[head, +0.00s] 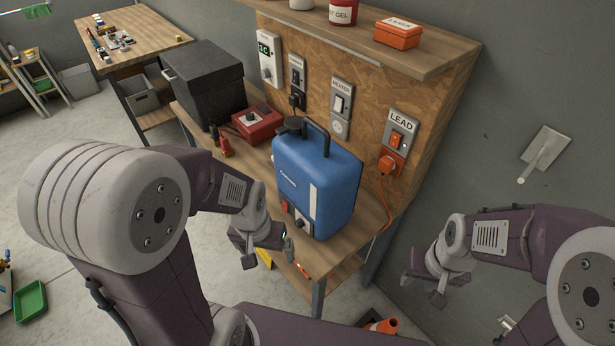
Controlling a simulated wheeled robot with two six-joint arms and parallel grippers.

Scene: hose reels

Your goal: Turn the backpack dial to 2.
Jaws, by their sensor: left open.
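The blue backpack unit (318,180) stands upright on the wooden bench, with a black handle and a black cap on top. Low on its front face are a red switch (285,207) and a dark round dial (302,224). The dial's markings and setting are too small to read. My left gripper (268,254) is open and empty, just in front of and below the dial, apart from it. My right gripper (423,285) is open and empty, off to the right of the bench.
A red box (257,124) and a black case (203,84) stand left of the backpack. Switches and sockets line the board behind it. An orange plug (389,163) with a hanging cord is at right.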

